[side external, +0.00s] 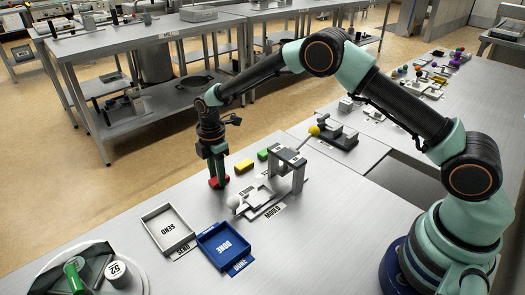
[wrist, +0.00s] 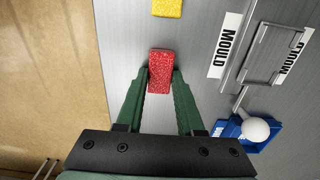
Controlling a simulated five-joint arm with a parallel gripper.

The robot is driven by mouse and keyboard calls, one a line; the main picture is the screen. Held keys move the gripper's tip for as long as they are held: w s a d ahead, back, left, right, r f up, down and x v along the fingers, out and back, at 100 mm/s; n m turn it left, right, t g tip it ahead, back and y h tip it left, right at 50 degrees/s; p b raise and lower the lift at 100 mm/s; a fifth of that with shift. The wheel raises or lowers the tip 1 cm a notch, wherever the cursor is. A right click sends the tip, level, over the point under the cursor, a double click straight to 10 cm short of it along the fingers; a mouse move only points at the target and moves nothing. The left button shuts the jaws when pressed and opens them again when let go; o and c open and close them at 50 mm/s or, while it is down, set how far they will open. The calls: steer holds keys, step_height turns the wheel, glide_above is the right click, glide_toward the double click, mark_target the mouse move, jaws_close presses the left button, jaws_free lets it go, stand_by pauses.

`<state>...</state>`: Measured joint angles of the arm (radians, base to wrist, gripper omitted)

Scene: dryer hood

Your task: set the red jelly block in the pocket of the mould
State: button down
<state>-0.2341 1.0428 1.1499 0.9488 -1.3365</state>
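The red jelly block (side external: 221,182) is at table level on the metal bench, beneath my gripper (side external: 217,180). In the wrist view the speckled red block (wrist: 160,72) lies between the two green fingertips (wrist: 161,78). The fingers press along both its long sides with no clear gap, and its far end sticks out past them. The mould (side external: 262,207) is a pale grey fixture right of my gripper, with a MOULD label and an upright frame over its back. It also shows at the right of the wrist view (wrist: 272,58). I cannot make out its pocket.
A yellow block (side external: 244,166) and a green block (side external: 263,155) lie behind the red one. A pale ball-ended handle (wrist: 255,129) stands near the mould. The grey SEND tray (side external: 168,228) and blue DONE tray (side external: 223,246) lie in front. The bench edge is close on the left.

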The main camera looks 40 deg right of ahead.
step_height(320, 180, up, 19)
step_height(320, 180, up, 2)
glide_above(258, 198)
step_height(258, 198, down, 19)
steer(key=shift+f, duration=0.15)
stand_by(1.2)
steer(key=shift+f, duration=0.2)
steer(key=c, duration=0.5)
jaws_free()
steer(key=shift+c, duration=0.2)
steer(key=shift+r, duration=0.1)
